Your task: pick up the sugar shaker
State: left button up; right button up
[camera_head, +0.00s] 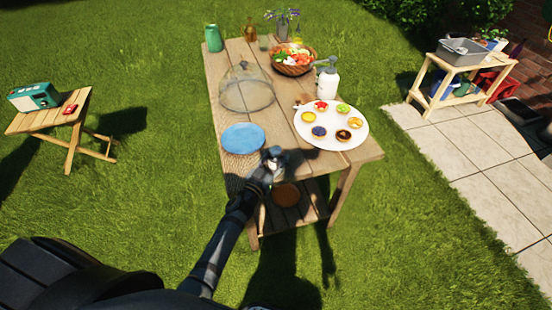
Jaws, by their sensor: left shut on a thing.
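My left gripper (272,160) is at the near edge of the wooden table (225,73), just right of the blue plate. It is shut on a small pale thing (276,152), which I take to be the sugar shaker. The fingers hide most of it, and I cannot tell if it touches the table. My right gripper is not in view.
A blue plate (243,138) on a woven mat is left of the gripper. A white platter of tarts (331,138) is to its right, with a white bottle (327,83) behind. A mesh dome (246,88) and salad bowl (293,62) stand farther back.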

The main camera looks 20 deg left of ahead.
aim_at(272, 164)
pick_arm(q)
jog(key=shift+r, duration=0.1)
jog(key=shift+s, duration=0.1)
jog(key=s, duration=0.2)
jog(key=s+a, duration=0.1)
jog(key=s, duration=0.5)
jog(key=shift+a+b, duration=0.25)
jog(key=shift+b, duration=0.05)
jog(key=s+a+b, duration=0.2)
jog(key=s+b, duration=0.1)
jog(key=s, duration=0.6)
jog(key=shift+s+b, duration=0.2)
jog(key=shift+b, duration=0.15)
